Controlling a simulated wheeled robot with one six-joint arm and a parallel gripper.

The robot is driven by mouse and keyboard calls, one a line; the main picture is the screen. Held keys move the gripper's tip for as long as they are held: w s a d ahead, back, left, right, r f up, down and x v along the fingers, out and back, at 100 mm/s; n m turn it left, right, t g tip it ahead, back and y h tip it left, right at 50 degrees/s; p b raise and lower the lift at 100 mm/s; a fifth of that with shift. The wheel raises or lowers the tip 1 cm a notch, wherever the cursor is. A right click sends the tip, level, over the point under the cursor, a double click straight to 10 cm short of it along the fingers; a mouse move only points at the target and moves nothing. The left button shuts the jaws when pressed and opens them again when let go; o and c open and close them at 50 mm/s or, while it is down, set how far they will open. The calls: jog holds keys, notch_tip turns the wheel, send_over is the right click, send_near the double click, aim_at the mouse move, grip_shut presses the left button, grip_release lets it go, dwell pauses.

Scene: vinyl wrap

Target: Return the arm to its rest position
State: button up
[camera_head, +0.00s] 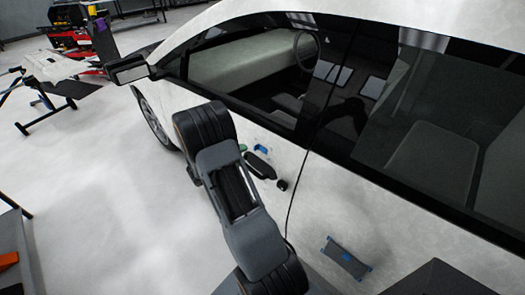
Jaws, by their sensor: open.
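My arm rises from the bottom middle in the head view. Its dark grey links and thick rounded joint stand in front of the white car's side (375,215). The arm covers part of the front door.
A grey-blue flat item (345,260) is against the rear door. A side mirror (129,70) juts out. A stand (45,95) is at left. Open pale floor (100,190) lies left of my arm.

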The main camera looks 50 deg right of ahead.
jog(key=v, duration=0.6)
jog(key=shift+a, duration=0.1)
